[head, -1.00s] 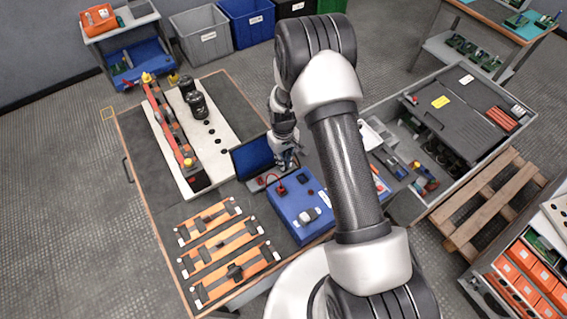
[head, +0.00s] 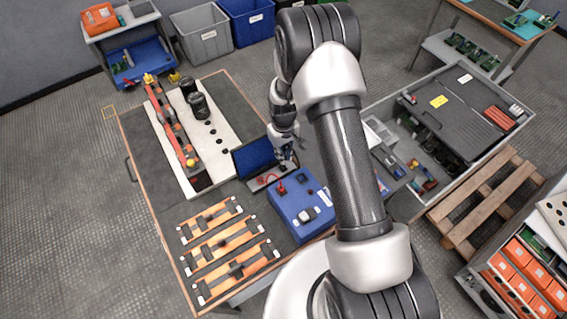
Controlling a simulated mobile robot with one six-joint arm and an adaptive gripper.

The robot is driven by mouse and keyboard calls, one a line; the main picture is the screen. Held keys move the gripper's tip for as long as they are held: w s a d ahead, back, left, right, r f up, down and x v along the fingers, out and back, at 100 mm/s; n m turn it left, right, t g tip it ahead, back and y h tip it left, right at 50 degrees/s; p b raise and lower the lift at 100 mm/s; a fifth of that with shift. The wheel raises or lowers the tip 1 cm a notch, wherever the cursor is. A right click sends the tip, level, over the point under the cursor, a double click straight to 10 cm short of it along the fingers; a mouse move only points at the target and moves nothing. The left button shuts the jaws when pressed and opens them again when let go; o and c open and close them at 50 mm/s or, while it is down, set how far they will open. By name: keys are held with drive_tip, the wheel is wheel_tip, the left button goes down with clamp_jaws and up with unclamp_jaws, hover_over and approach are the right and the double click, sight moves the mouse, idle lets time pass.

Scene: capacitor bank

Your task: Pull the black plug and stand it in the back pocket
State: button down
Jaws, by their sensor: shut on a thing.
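My gripper (head: 286,162) points down beside the right edge of the blue-screened device, just behind the blue box (head: 296,222). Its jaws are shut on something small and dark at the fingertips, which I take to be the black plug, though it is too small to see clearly. A red plug (head: 281,188) stands on the back left of the blue box. A small dark fitting (head: 305,178) sits at the box's back right. I cannot make out the back pocket; my arm hides part of the area to the right.
The blue-screened device (head: 253,158) stands left of my gripper. A white board with black cylinders (head: 198,104) and a red bar lies behind left. Orange-and-black strips (head: 222,246) lie in front. A grey bin cart (head: 440,135) stands to the right.

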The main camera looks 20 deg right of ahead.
drive_tip(key=shift+r, duration=0.15)
drive_tip(key=shift+r+p, duration=0.75)
drive_tip(key=shift+r, duration=0.45)
hover_over(302, 179)
drive_tip(key=shift+p, duration=0.35)
idle(0.9)
drive_tip(key=shift+f, duration=0.1)
drive_tip(key=shift+f+b, duration=0.7)
drive_tip(key=shift+f, duration=0.05)
drive_tip(key=shift+f+b, duration=0.45)
drive_tip(key=shift+f, duration=0.1)
